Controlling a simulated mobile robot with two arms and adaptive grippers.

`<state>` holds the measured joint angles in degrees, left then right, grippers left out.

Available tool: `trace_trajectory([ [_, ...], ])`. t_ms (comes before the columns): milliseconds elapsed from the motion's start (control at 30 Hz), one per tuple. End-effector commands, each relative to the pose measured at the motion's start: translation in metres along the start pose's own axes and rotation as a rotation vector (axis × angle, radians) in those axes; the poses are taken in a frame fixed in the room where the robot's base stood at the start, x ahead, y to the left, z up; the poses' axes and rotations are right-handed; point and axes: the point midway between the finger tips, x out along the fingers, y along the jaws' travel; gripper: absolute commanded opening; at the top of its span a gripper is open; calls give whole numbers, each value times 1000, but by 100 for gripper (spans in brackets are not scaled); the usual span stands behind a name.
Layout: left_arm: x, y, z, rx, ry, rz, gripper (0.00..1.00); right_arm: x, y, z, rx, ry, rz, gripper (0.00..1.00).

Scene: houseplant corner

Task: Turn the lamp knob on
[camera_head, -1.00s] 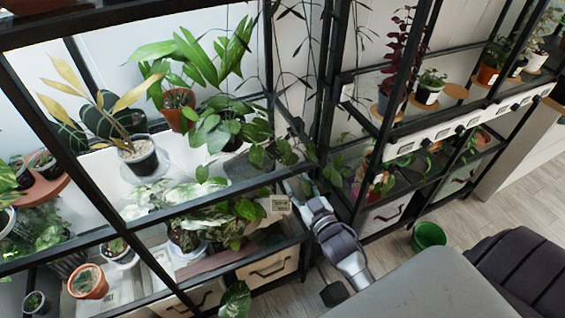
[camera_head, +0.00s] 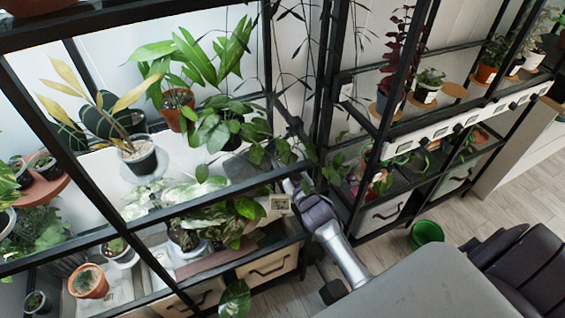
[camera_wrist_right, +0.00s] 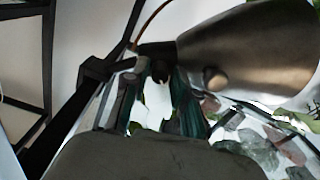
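In the right wrist view, a brushed metal lamp shade (camera_wrist_right: 255,50) fills the upper right. A small round knob (camera_wrist_right: 214,78) shows on its near lower side. My right gripper (camera_wrist_right: 155,78) is left of the knob, with its fingers apart. I see no contact with the knob. I cannot make out the lamp there. My left gripper is not in view.
Black shelf frames with a dark post (camera_head: 325,110) stand close around the right arm.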

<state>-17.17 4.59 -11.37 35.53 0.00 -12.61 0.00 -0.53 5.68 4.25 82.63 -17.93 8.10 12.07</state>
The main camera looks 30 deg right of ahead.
Motion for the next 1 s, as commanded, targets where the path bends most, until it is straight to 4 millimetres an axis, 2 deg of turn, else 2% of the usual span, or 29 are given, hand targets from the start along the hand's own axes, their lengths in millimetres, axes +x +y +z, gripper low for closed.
trace_trajectory([
  [33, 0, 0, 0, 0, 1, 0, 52, 0, 0, 0, 0, 0, 0, 14],
  [100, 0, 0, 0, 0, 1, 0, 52, 0, 0, 0, 0, 0, 0, 2],
  [133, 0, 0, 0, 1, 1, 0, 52, 0, 0, 0, 0, 0, 0, 0],
  [567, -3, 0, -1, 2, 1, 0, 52, 0, 0, 0, 60, 1, 0, 0],
  [1000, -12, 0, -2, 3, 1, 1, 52, 0, 0, -1, 403, 10, 2, 0],
])
